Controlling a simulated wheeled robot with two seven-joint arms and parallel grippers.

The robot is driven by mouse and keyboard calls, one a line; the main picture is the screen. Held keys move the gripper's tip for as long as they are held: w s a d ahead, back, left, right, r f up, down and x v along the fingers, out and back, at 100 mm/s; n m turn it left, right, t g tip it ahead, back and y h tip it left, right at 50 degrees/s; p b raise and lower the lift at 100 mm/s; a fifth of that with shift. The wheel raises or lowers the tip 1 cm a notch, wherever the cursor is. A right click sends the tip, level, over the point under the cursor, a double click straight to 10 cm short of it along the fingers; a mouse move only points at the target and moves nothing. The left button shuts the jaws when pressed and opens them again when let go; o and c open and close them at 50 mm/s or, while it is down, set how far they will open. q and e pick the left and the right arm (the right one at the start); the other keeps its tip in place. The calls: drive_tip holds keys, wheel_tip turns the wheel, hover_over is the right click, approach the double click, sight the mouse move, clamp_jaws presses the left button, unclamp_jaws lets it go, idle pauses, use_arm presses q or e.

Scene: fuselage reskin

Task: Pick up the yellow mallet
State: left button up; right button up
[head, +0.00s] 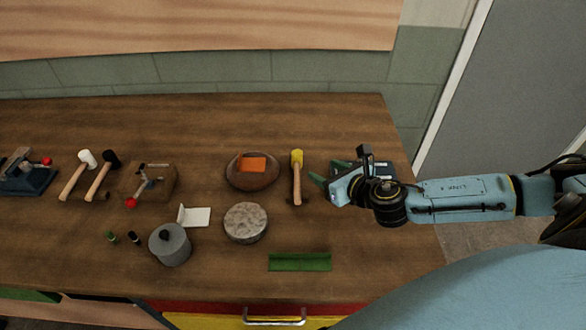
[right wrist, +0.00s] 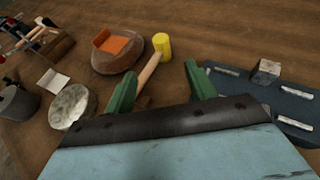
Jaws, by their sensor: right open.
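The yellow mallet (head: 297,182) lies on the wooden workbench (head: 345,235), its yellow head toward the back wall and its wooden handle toward the front. My right gripper (head: 325,172) is just to the right of the mallet, open and empty, with its green fingers pointing left. In the right wrist view the mallet's yellow head (right wrist: 162,45) shows beyond the gap between the open fingers (right wrist: 160,82). Part of its handle runs down toward that gap, and the lower end is hidden behind the gripper. My left gripper is not in view.
A green tray (head: 300,262) lies in front. A dark blue plate (right wrist: 290,110) is beside my gripper. White and black mallets (head: 88,158) lie farther left.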

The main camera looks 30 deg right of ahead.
approach(299, 154)
drive_tip(key=x, duration=0.3)
drive_tip(key=shift+w+a+f, duration=0.15)
drive_tip(key=shift+w+f, duration=0.05)
drive_tip(key=shift+f, duration=0.25)
drive_tip(key=shift+r+b+x, duration=0.15)
drive_tip(key=shift+b+x, duration=0.05)
drive_tip(key=shift+x, duration=1.2)
drive_tip(key=shift+r+b+x, duration=0.15)
drive_tip(key=shift+x, duration=1.2)
drive_tip(key=shift+w, duration=0.1)
drive_tip(key=shift+c, duration=0.5)
drive_tip(key=c, duration=1.1)
